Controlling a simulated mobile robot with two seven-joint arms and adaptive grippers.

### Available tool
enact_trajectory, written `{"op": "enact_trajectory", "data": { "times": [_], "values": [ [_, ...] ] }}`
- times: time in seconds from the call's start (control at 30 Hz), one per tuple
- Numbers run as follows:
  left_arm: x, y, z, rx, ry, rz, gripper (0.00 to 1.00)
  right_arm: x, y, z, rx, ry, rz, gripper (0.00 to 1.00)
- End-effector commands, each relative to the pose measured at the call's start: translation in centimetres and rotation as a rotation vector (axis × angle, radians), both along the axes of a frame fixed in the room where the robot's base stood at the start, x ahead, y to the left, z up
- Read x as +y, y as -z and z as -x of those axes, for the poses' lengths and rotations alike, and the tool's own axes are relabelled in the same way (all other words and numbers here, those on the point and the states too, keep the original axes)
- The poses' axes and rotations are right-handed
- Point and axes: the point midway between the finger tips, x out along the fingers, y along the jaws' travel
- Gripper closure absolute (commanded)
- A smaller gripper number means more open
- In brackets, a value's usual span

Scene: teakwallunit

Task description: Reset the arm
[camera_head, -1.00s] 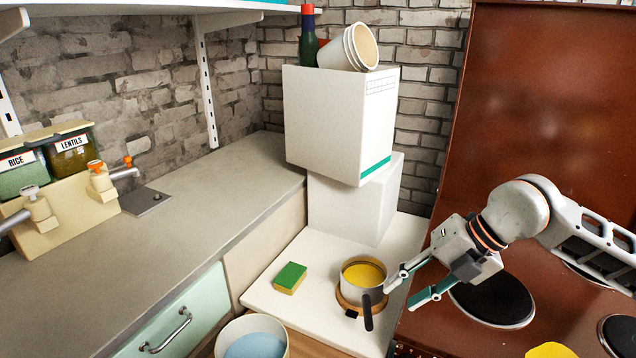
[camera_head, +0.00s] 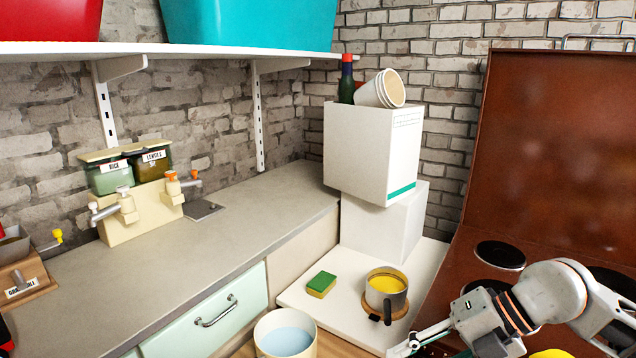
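My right gripper (camera_head: 432,346) is at the bottom edge of the head view, its arm coming in from the right. Its fingers look spread with nothing between them, though the lower finger is partly cut off by the frame. It is in front of and to the right of a small metal pot (camera_head: 386,288) with yellow contents, apart from it. The pot has a dark handle and stands on a round wooden trivet (camera_head: 368,309). My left gripper is not in view.
A green-yellow sponge (camera_head: 321,284) lies left of the pot. A bowl (camera_head: 286,335) with blue contents sits at the bottom. Stacked white boxes (camera_head: 372,150) stand behind. A shelf (camera_head: 210,51) overhangs the left counter (camera_head: 170,270), which has a wide clear stretch. A brown panel (camera_head: 560,150) rises right.

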Motion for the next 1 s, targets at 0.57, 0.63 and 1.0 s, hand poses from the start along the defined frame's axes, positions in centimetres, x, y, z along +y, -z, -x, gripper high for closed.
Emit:
{"op": "enact_trajectory", "data": {
  "times": [0.57, 0.63, 1.0],
  "values": [
    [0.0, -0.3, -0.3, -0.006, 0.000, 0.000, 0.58, 10.2, -3.2, 0.8, 0.180, 0.345, -1.086, 0.66],
    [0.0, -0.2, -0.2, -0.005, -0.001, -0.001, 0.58, 8.7, -1.5, -0.6, 0.214, 0.508, -1.173, 0.66],
    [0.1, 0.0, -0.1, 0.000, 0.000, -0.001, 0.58, -1.3, 19.1, 1.5, 0.497, 1.431, -1.175, 0.66]
  ]
}}
